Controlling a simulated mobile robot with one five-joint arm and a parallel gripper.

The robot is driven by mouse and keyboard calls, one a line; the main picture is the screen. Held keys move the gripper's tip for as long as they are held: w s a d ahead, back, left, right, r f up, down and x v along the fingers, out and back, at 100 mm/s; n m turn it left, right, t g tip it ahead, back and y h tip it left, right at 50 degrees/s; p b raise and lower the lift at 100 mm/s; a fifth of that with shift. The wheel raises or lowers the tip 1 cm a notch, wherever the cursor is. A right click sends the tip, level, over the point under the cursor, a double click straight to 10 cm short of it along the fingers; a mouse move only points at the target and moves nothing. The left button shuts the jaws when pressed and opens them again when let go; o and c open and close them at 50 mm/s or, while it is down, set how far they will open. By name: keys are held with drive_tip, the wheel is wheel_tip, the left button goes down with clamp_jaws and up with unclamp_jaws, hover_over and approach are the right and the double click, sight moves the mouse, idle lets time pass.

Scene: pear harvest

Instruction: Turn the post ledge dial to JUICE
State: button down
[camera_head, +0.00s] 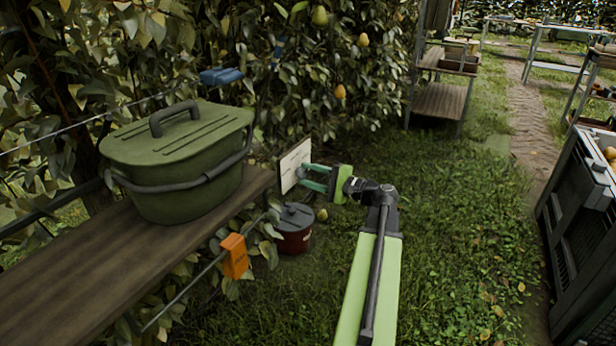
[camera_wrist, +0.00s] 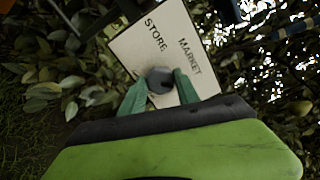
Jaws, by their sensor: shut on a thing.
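The dial panel (camera_head: 290,165) is a pale plate at the right end of the wooden ledge. In the wrist view the panel (camera_wrist: 146,45) shows the words STORE and MARKET; no JUICE label can be read, and its lower part is hidden by my gripper. The grey round dial (camera_wrist: 160,80) sits on the panel between my green fingertips. My gripper (camera_head: 300,178) reaches the panel from the right and is shut on the dial; it also shows in the wrist view (camera_wrist: 160,88). Which label the dial points at cannot be told.
A green lidded tub (camera_head: 180,165) stands on the wooden ledge (camera_head: 110,270). A dark red pot (camera_head: 294,236) with a grey lid is below the panel. An orange box (camera_head: 235,256) hangs at the ledge's front. Foliage is behind; grass is open to the right.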

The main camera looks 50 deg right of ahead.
drive_tip(key=shift+m, duration=1.1)
drive_tip(key=c, duration=0.9)
unclamp_jaws()
drive_tip(key=v, duration=1.7)
drive_tip(key=shift+s, duration=0.25)
drive_tip(key=shift+f, duration=0.1)
